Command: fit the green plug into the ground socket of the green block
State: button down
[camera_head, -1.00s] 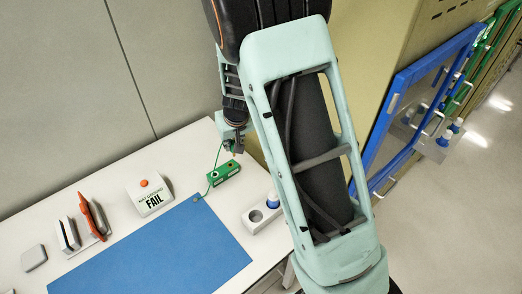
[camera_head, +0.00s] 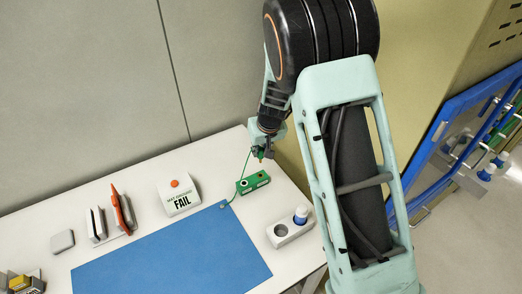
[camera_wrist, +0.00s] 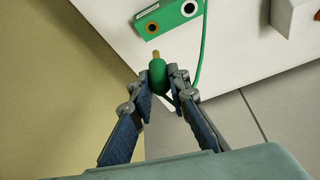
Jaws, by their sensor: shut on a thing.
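My gripper (camera_wrist: 163,92) is shut on the green plug (camera_wrist: 158,78), with its brass tip pointing out toward the green block (camera_wrist: 168,14) in the wrist view. The tip is apart from the block. The block shows two round openings in the wrist view: one with a brass-coloured ring, nearer the tip, and one with a white ring. Which is the ground socket I cannot tell. In the head view the green block (camera_head: 253,184) lies near the table's back right corner, with my gripper (camera_head: 262,154) just behind and above it. A green cord hangs from the plug.
The blue mat (camera_head: 170,254) covers the table's front. A white holder (camera_head: 283,235) with a blue-and-white item stands right of the block. The table edge is close behind the block.

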jog(key=shift+f+b, duration=2.45)
jog(key=shift+f, duration=0.45)
jog(key=shift+f+b, duration=1.95)
jog(key=shift+b, duration=0.3)
jog(key=c, duration=1.8)
grip_release()
jog(key=shift+r, duration=0.1)
jog(key=shift+o, duration=0.2)
jog(key=v, duration=1.2)
jog(key=shift+d, duration=0.15)
